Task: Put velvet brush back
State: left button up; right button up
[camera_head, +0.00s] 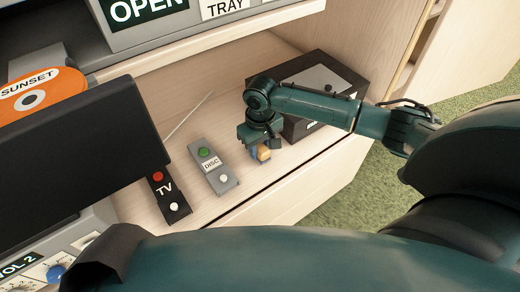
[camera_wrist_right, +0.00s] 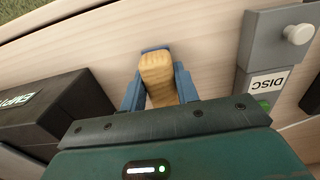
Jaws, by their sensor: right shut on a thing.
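The velvet brush, a tan wooden-looking block (camera_wrist_right: 157,78), sits between the blue fingers of my right gripper (camera_wrist_right: 158,88) in the right wrist view. The gripper is shut on it. In the head view the brush (camera_head: 264,153) shows as a small tan end under my right gripper (camera_head: 258,150), low over the pale wooden shelf (camera_head: 240,208). It is between the grey DISC remote and the black box. I cannot tell whether it touches the shelf. My left gripper is not in view.
A grey DISC remote (camera_head: 213,167) and a black TV remote (camera_head: 167,196) lie left of the gripper. A black box (camera_head: 322,80) stands behind it. An orange SUNSET disc (camera_head: 38,92) is at far left, partly covered by a large black slab (camera_head: 80,145).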

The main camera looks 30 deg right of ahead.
aim_at(260, 146)
jog(key=shift+f, duration=0.15)
jog(key=o, duration=0.9)
jog(key=shift+o, duration=0.2)
pick_arm(q)
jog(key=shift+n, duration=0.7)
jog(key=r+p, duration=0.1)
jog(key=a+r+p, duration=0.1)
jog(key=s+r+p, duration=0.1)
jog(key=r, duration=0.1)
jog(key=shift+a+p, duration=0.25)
jog(key=shift+p, duration=0.05)
pick_arm(e)
notch_tip(260, 146, up, 12)
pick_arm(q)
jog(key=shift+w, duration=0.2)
pick_arm(e)
jog(key=shift+a, duration=0.1)
